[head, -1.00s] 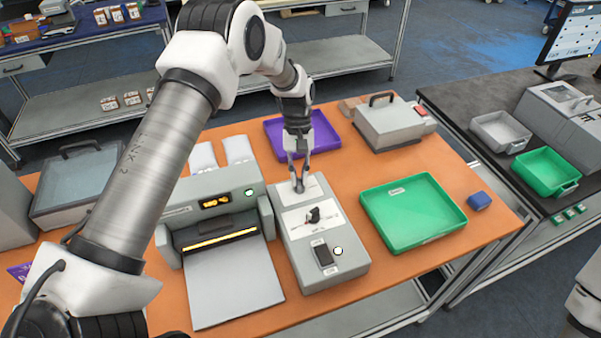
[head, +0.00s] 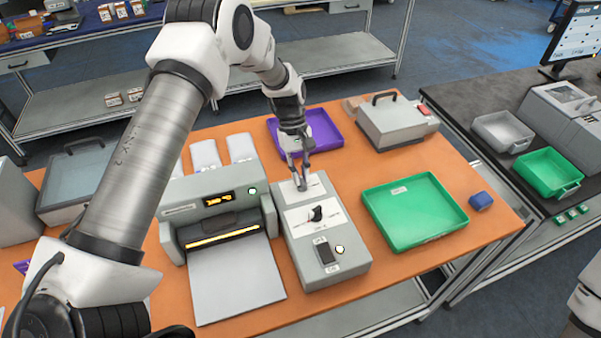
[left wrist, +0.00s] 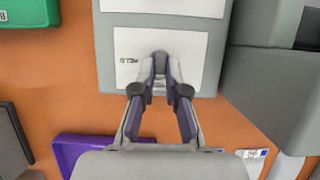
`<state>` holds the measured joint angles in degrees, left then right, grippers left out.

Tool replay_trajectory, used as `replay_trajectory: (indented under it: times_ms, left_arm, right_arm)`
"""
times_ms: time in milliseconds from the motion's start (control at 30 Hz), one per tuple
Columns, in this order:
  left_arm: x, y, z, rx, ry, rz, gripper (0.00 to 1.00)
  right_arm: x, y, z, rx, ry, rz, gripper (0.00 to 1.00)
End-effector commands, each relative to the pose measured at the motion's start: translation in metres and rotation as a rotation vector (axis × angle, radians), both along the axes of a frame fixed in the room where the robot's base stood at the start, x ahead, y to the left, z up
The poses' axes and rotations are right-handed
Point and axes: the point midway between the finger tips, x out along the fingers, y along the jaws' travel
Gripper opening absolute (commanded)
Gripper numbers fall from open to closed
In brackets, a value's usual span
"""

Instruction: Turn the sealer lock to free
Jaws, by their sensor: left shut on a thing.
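The grey control box (head: 350,270) stands on the orange table beside the sealer (head: 180,214), which has a lit display and a glowing slot. On the box are a black dial (head: 316,213), a dark rocker switch (head: 325,254) and a small amber-lit round light (head: 340,249). My left gripper (head: 302,187) is at the box's far end, over a white label plate. In the left wrist view the gripper (left wrist: 160,66) is shut on a small grey lock knob (left wrist: 160,56); its fingers hide most of it. A label on the plate (left wrist: 190,44) seems to read "HELD". My right gripper is out of view.
A green tray (head: 440,228) lies right of the box and a purple tray (head: 328,130) behind it. A grey device with a handle (head: 395,125) stands at the back right. A small blue block (head: 480,202) lies at the right edge.

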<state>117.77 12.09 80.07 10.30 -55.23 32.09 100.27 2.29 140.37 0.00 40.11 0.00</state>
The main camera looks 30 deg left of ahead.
Motion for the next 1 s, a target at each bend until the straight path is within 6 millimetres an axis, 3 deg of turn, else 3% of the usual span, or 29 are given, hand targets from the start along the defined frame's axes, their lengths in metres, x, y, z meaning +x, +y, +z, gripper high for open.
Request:
replay_trajectory:
  times_ms: [33, 100, 133, 533, 900, 1000]
  left_arm:
    - [0.0, 0.0, -0.001, 0.0, 0.002, 0.001, 0.0]
    - [0.0, 0.0, -0.001, 0.0, 0.002, 0.001, 0.34]
    - [0.0, 0.0, -0.001, 0.0, 0.002, 0.001, 0.38]
    - [0.003, 0.003, 0.01, 0.0, -0.001, 0.0, 0.38]
    - [0.025, 0.029, 0.089, 0.0, -0.002, 0.002, 0.38]
    - [0.029, 0.033, 0.103, 0.0, 0.0, 0.0, 0.38]
  right_arm:
    - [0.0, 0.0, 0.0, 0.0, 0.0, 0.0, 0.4]
    - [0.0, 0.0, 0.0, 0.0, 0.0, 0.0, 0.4]
    - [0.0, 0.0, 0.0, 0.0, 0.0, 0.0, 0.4]
    - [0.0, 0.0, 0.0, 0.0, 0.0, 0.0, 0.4]
    - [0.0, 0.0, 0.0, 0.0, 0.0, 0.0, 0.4]
    - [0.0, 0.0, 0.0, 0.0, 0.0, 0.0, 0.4]
